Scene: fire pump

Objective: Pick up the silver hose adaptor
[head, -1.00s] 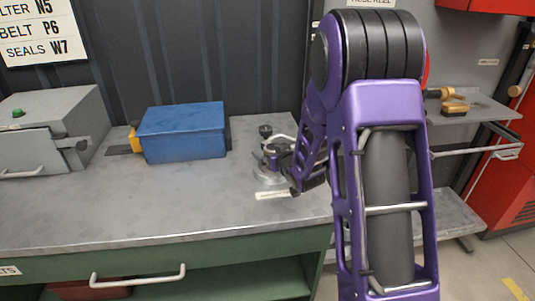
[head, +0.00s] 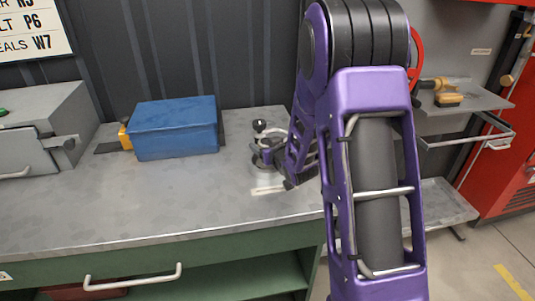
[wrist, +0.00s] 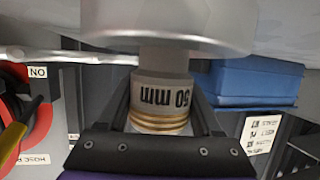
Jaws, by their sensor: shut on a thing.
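The silver hose adaptor (wrist: 165,35) fills the upper middle of the wrist view, with a wide smooth flange, a narrower neck marked "50 mm" upside down, and brass-coloured threads. My gripper (wrist: 163,90) is shut on the neck, one dark finger on each side. In the head view my gripper (head: 268,153) is low over the grey workbench (head: 160,205), behind a pale label strip (head: 268,190). There the adaptor is mostly hidden by the gripper. I cannot tell whether its flange touches the bench.
A blue box (head: 176,130) stands on the bench left of my gripper, and it also shows in the wrist view (wrist: 255,83). A grey metal case (head: 40,125) is at the far left. Shelves with a brass fitting (head: 447,99) and a red cabinet (head: 510,150) are on the right. The front bench top is clear.

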